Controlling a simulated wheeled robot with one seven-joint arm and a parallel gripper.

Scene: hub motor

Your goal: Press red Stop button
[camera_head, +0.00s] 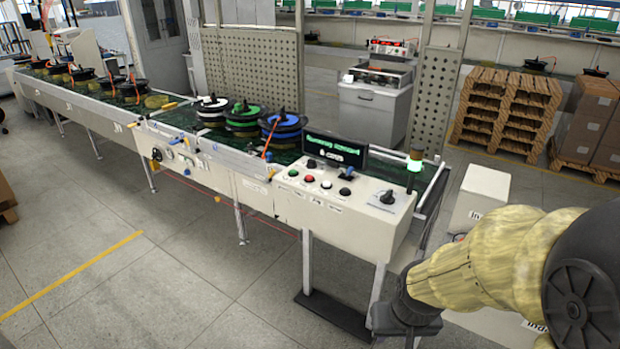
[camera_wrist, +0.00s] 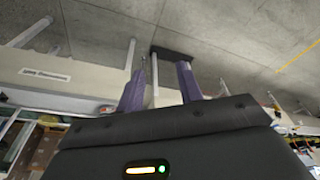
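My gripper (camera_head: 404,314) is low, below and to the right of the console in the head view, well apart from the red button. Its fingers are hard to make out there. In the wrist view the two purple fingers of my gripper (camera_wrist: 160,82) stand apart with nothing held between them. The red button is not visible in the wrist view.
A conveyor (camera_head: 95,95) carries several motors. A white box (camera_head: 478,200) stands right of the console. Floor in front is open.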

